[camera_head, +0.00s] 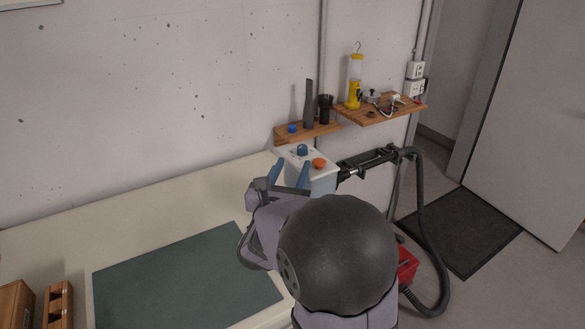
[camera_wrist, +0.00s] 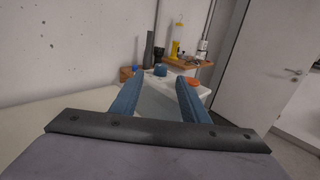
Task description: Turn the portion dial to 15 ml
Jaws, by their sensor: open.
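A white box (camera_head: 322,184) stands at the back end of the bench. On its top are a blue knob (camera_head: 302,150) and an orange knob (camera_head: 319,162). I cannot tell which knob is the portion dial, and no scale marks are readable. My gripper (camera_head: 290,168) is open and empty, with its two blue fingers on the near side of the box. In the wrist view the blue knob (camera_wrist: 160,70) shows beyond and between the fingertips, and the orange knob (camera_wrist: 194,81) lies just right of the right fingertip. My gripper and wrist hide part of the box's near side.
A wooden shelf (camera_head: 334,130) behind the box holds dark items and a small blue one. A higher shelf (camera_head: 385,114) holds a yellow lantern-like object (camera_head: 354,82). A black hose (camera_head: 421,210) hangs at right. A green mat (camera_head: 185,283) lies on the largely clear bench.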

